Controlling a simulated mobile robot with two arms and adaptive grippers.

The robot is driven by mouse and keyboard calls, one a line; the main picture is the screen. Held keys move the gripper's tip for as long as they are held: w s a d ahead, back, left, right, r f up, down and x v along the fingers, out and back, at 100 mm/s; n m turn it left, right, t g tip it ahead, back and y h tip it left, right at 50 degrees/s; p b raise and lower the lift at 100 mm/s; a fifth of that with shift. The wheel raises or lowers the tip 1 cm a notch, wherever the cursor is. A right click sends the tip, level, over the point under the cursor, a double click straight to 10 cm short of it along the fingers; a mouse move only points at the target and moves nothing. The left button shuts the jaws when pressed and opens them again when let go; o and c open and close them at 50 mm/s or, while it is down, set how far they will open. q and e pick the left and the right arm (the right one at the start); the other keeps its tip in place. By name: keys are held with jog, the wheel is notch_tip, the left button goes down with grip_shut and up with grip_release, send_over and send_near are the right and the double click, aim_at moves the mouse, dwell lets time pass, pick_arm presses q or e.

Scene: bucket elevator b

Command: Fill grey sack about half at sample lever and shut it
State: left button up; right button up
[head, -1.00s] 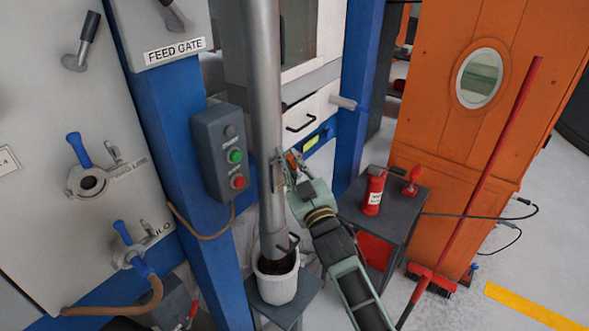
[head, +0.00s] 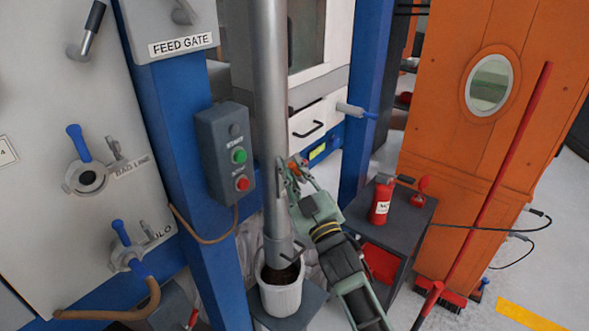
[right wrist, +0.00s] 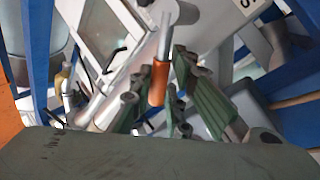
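My right gripper (head: 293,172) is beside the grey vertical pipe (head: 271,110), at about mid-height. A lever with an orange handle (right wrist: 159,83) is between its green fingers (right wrist: 160,98) in the right wrist view. The fingers look spread, with gaps beside the handle; contact is not clear. The orange also shows small at the fingertips in the head view. A pale grey crumpled shape (head: 311,262) behind the pot may be the sack, mostly hidden. My left gripper is not in view.
A control box (head: 225,155) with green and red buttons hangs on the blue post (head: 172,130) left of the pipe. A dark side table (head: 410,210) with a red extinguisher (head: 381,203) stands right of my arm. A red-handled broom (head: 497,175) leans by the orange cabinet (head: 440,100).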

jog(key=o, duration=0.3)
jog(key=shift+s, duration=0.1)
jog(key=v, duration=1.1)
jog(key=shift+s+d+f, duration=0.1)
jog(key=shift+s+d, duration=0.15)
jog(key=shift+s, duration=0.1)
